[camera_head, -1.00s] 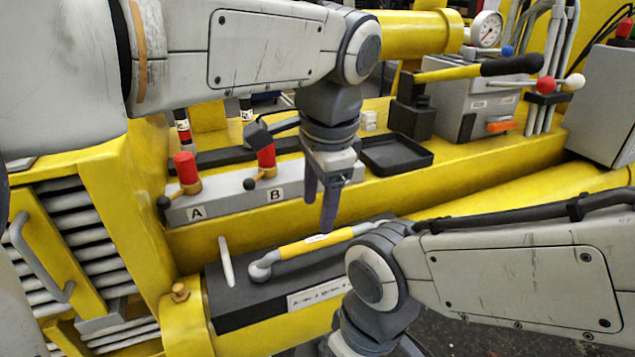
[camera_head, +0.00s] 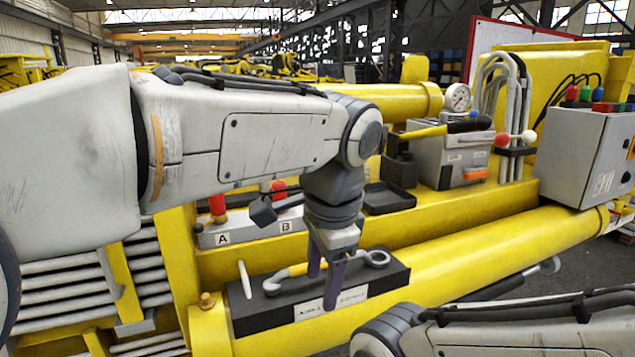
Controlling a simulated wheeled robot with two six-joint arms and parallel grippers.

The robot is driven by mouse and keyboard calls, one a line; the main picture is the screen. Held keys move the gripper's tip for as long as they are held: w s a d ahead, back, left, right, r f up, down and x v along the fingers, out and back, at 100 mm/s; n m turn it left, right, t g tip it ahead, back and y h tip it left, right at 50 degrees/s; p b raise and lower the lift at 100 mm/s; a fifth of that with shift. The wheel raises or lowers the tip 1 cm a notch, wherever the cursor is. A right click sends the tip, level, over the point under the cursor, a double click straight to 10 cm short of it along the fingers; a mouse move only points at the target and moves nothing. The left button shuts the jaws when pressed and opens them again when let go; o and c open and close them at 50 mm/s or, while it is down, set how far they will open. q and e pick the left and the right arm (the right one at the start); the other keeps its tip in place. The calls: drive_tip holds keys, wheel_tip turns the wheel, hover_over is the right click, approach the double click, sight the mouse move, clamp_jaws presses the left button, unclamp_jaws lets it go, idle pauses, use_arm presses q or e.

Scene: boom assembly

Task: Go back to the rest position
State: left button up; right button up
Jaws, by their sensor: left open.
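My left gripper (camera_head: 328,277) hangs from the left arm with its two dark fingers pointing down and apart. Nothing shows between them.
Red-capped valves on a grey bar marked A (camera_head: 223,238) and B stand behind the left gripper. A black tray (camera_head: 388,198) and a grey lever box (camera_head: 447,155) sit on the yellow ledge. A grey control box (camera_head: 585,155) stands at the right. A yellow cylinder (camera_head: 470,262) runs along the front.

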use_arm(q)
drive_tip(key=s+a+f+n+g+h+b, duration=0.1)
drive_tip(key=s+a+f+n, duration=0.1)
drive_tip(key=s+f, duration=0.6)
drive_tip(key=s+a+f+n+g+h+b, duration=0.1)
drive_tip(key=s+a+f+n, duration=0.2)
drive_tip(key=s+f, duration=0.5)
wheel_tip(320, 180, down, 3)
drive_tip(key=shift+s+a+f+n+b, duration=0.15)
drive_tip(key=shift+s+n+b, duration=0.15)
drive_tip(key=shift+s+n, duration=0.15)
